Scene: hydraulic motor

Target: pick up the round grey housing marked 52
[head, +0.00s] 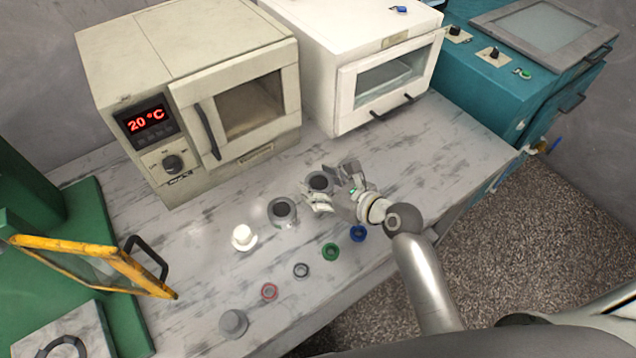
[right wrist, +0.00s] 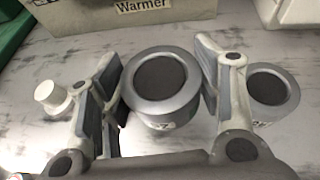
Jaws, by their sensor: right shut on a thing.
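A round grey housing (right wrist: 160,106) with a dark round top opening is in the middle of the right wrist view. A second grey housing (right wrist: 272,105) stands just outside the right finger. In the head view two such housings show beside my right gripper (head: 332,191), a left one (head: 283,212) and a right one (head: 318,182); which is held is hard to tell there. My left gripper is out of view.
A white capped part (head: 243,238) stands left of the housings. Blue (head: 358,233), green (head: 330,252), grey (head: 301,270) and red (head: 269,292) rings and a grey cylinder (head: 233,322) lie in front. The warmer (head: 228,150) and a white oven (head: 385,90) stand behind.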

